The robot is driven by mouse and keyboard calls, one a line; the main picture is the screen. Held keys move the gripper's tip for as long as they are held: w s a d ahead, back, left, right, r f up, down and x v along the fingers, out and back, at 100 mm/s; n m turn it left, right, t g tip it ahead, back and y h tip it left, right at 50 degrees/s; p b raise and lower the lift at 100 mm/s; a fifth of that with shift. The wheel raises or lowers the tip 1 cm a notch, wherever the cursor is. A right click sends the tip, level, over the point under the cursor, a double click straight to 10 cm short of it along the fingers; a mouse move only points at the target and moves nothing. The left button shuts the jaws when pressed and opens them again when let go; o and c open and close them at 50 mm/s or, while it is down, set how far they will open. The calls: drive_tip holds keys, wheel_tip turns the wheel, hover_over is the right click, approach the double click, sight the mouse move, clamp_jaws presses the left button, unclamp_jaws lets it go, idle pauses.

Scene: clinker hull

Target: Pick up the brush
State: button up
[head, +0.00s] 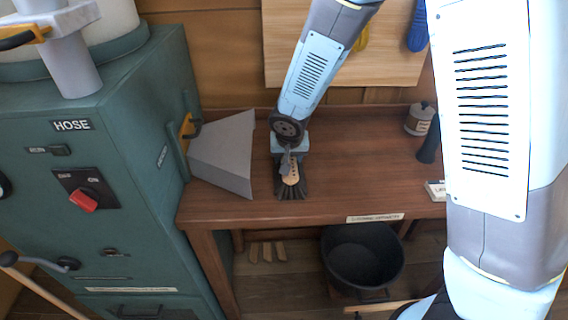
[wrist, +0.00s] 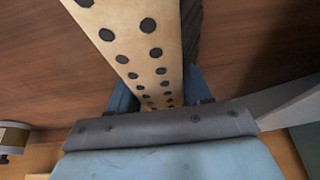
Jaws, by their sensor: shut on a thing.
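The brush (head: 292,183) has a pale wooden back with dark dots and dark bristles. In the head view it is at the end of my arm, over the left part of the wooden bench. My gripper (head: 289,160) is shut on it. In the wrist view the brush's pale dotted back (wrist: 135,45) runs up from between the jaws of my gripper (wrist: 160,100), with dark bristles at its right side. I cannot tell whether the brush touches the bench top.
A teal cabinet (head: 130,150) stands at the left. A small canister (head: 420,118) is at the back right. A black bucket (head: 362,255) is below the bench. The bench middle is clear.

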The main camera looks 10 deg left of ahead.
drive_tip(key=shift+r, duration=0.5)
wheel_tip(320, 180, up, 2)
drive_tip(key=shift+r, duration=0.25)
drive_tip(key=s+r, duration=0.1)
drive_tip(key=s+d+r, duration=0.1)
drive_tip(key=r, duration=0.1)
drive_tip(key=s+d+r, duration=0.1)
drive_tip(key=r, duration=0.1)
drive_tip(key=shift+s+d, duration=0.1)
drive_tip(key=shift+s, duration=0.3)
drive_tip(key=s+d+r, duration=0.4)
drive_tip(key=s, duration=0.4)
drive_tip(key=shift+s+d+r, duration=0.2)
drive_tip(key=shift+d+r, duration=0.05)
drive_tip(key=shift+d, duration=0.1)
